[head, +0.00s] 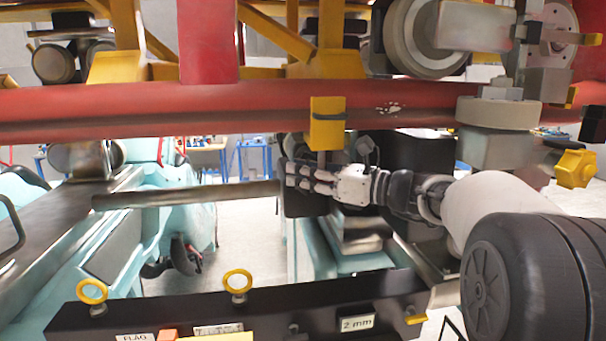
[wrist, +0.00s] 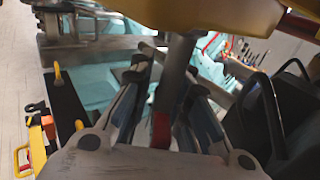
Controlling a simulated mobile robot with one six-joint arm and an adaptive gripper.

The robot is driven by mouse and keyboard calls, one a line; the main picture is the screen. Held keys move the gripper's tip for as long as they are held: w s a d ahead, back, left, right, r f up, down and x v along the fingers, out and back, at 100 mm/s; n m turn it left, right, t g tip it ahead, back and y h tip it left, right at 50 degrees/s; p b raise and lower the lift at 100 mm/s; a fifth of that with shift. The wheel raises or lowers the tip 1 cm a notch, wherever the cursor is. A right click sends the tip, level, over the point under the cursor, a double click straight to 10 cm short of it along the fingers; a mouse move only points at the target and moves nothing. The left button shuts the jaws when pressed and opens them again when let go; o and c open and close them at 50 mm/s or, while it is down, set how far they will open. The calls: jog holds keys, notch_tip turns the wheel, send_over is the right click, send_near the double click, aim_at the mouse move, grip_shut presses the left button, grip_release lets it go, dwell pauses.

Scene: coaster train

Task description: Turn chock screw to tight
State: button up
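A yellow block (head: 327,123) is fixed on the red rail, and a short grey shaft (head: 322,157) hangs below it. I cannot tell for sure whether this is the chock screw. My gripper (head: 298,178) reaches in from the right, just under the block at the shaft. In the wrist view the grey shaft (wrist: 178,65) hangs from a yellow part (wrist: 205,14) and runs down between the two fingers of my gripper (wrist: 163,82). Whether the fingers touch the shaft is not clear. A yellow knob (head: 577,168) is at the far right, away from my gripper.
The red rail (head: 230,105) spans the view above my gripper. A grey bar (head: 190,194) lies left of the fingertips. A black beam (head: 270,312) with yellow rings and a "2 mm" label is in front below. Black rounded parts (wrist: 260,120) stand close at the right in the wrist view.

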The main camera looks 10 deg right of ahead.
grip_shut()
jog(key=shift+p, duration=0.35)
jog(key=shift+s+a+n+g+y+p, duration=0.15)
jog(key=shift+s+n+g+y+p, duration=0.15)
jog(key=shift+n+g+y+p, duration=0.65)
jog(key=shift+s+a+n+g+y+p, duration=0.15)
jog(key=shift+s+n+g+y+p, duration=0.2)
jog(key=shift+n+g+p, duration=1.1)
jog(key=shift+s+a+n+g+y+p, duration=0.25)
jog(key=shift+n+g+y+p, duration=0.4)
jog(key=shift+g+p, duration=1)
jog(key=shift+s+d+g+b, duration=0.1)
jog(key=shift+g+b, duration=0.25)
jog(key=shift+g, duration=0.2)
jog(key=shift+o, duration=2)
grip_release()
